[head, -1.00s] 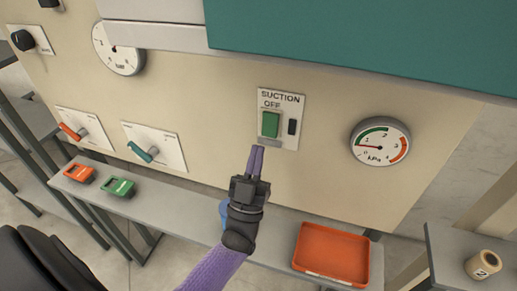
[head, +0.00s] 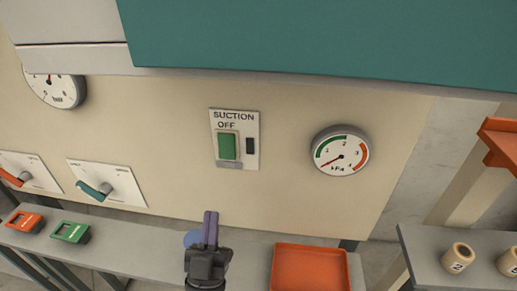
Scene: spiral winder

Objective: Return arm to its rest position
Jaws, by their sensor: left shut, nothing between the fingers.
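My left gripper (head: 210,230) shows at the bottom middle of the head view, pointing up, with its purple fingers shut and nothing between them. It is below the suction switch plate (head: 235,140) and apart from it. The plate reads "SUCTION OFF" and carries a green rocker (head: 227,146) and a small dark window (head: 250,146). A kPa gauge (head: 340,150) to the right of the plate has its needle at the low left end of the scale. My right gripper is not in view.
A bar gauge (head: 53,90) and two lever plates are at left. Numbered rolls (head: 458,257) stand on a side table at right.

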